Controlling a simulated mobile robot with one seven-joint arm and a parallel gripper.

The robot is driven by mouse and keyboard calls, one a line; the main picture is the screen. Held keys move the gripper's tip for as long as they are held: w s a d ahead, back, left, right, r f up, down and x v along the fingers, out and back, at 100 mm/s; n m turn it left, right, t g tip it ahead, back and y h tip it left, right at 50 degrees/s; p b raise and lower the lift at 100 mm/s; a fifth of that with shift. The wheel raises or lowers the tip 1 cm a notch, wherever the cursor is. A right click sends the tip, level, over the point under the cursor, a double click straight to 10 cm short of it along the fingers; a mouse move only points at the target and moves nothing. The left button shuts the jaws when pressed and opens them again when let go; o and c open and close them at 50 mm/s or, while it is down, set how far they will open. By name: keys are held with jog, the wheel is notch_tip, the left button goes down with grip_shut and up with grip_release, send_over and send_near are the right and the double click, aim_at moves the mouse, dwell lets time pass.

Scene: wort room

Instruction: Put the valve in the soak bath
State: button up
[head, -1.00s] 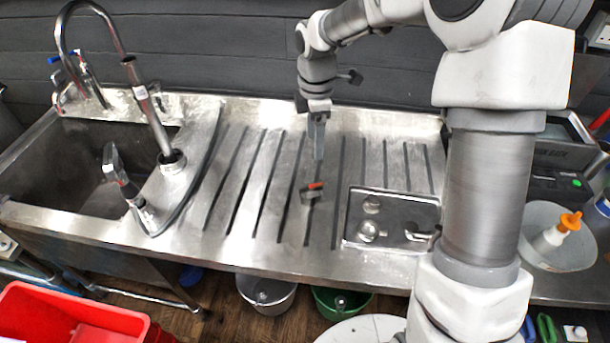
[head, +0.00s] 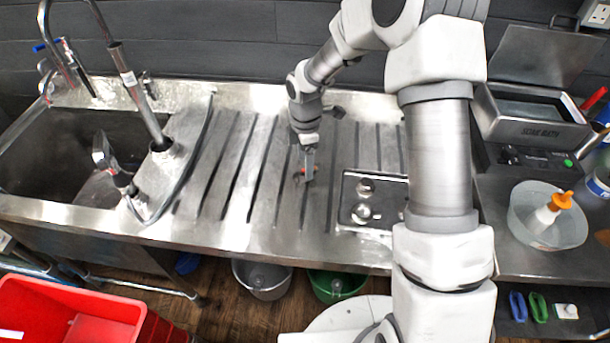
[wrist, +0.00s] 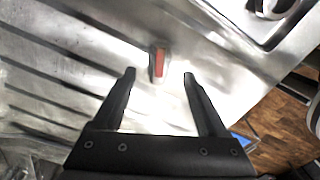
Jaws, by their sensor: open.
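The valve (head: 301,174), a small grey piece with a red-orange handle, lies on the ribbed steel drainboard (head: 230,222); my gripper partly hides it in the head view. In the wrist view, the valve (wrist: 159,64) lies just beyond the fingertips, lined up with the gap between them. My gripper (wrist: 159,75) is open and empty. In the head view, my gripper (head: 308,168) points down close over the valve. The soak bath (head: 530,122), a labelled steel box with its lid raised, stands on the right counter.
A steel tray with fittings (head: 350,228) sits right of the valve. A bowl with an orange-tipped bottle (head: 520,232) stands in front of the soak bath. A sink (head: 50,160) and taps are at left. The drainboard's left part is clear.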

notch_tip(320, 180, down, 4)
jog(key=shift+f, duration=0.1)
grip_shut()
dwell(0.5)
